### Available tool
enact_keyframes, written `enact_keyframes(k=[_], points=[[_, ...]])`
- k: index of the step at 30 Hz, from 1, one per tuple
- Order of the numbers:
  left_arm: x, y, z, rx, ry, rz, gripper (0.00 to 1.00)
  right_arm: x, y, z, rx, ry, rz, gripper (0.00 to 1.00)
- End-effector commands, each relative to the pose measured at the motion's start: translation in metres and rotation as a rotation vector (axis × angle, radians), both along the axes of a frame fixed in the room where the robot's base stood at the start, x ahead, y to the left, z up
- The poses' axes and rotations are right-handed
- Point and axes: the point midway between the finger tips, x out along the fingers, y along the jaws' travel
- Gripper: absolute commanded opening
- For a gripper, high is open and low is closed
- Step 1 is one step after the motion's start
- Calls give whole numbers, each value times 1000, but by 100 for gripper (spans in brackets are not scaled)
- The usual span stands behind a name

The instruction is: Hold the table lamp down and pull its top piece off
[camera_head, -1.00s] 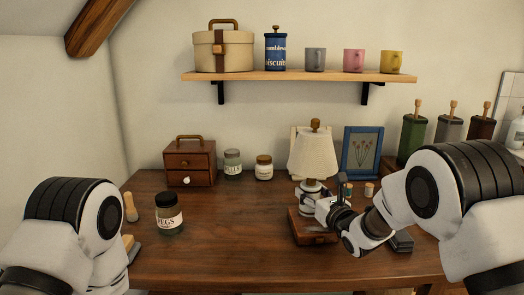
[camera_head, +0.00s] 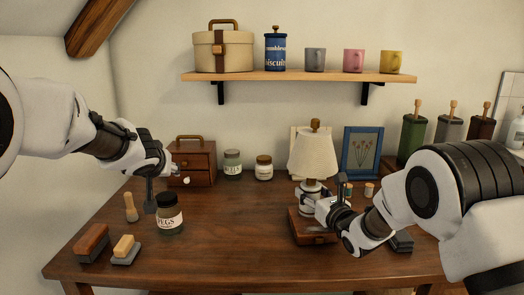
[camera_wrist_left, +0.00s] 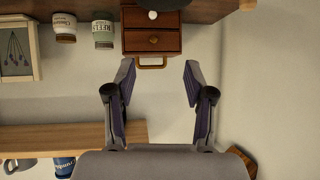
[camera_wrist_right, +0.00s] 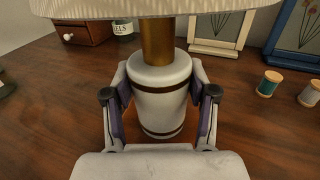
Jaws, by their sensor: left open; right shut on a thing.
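The table lamp (camera_head: 313,158) stands upright on a small brown wooden box (camera_head: 304,232) at the right of the table. It has a cream shade with a brown knob (camera_head: 315,125) on top. My right gripper (camera_head: 318,206) is shut on the lamp's white body; the right wrist view shows its fingers on both sides of the white cylinder (camera_wrist_right: 158,92), below a brass neck (camera_wrist_right: 157,40). My left gripper (camera_head: 163,190) is open and empty above the left of the table, near the small drawer chest (camera_head: 200,160). The left wrist view shows nothing between its fingers (camera_wrist_left: 159,85).
A dark-lidded jar (camera_head: 169,222), brushes (camera_head: 92,240) and a wooden-handled tool (camera_head: 131,208) are at the left. Small jars (camera_head: 264,168) and a blue frame (camera_head: 376,150) stand at the back. A shelf (camera_head: 300,76) hangs above. The table's middle is clear.

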Motion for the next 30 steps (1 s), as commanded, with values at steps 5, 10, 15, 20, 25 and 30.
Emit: enact_keyframes(k=[5, 10, 15, 20, 25, 30], points=[[36, -77, 41, -49, -193, -311, 54, 0, 0, 0, 0, -1, 0, 27], [35, -174, 69, -166, -353, -650, 54, 0, 0, 0, 0, -1, 0, 27], [9, -247, 90, -274, -473, -943, 54, 0, 0, 0, 0, -1, 0, 27], [-9, -275, 100, -328, -524, -1074, 54, 0, 0, 0, 0, 0, 0, 27], [-5, -287, 100, -334, -529, -1091, 54, 0, 0, 0, 0, 0, 0, 27], [9, -310, 100, -333, -529, -1090, 54, 0, 0, 0, 0, 0, 0, 27]])
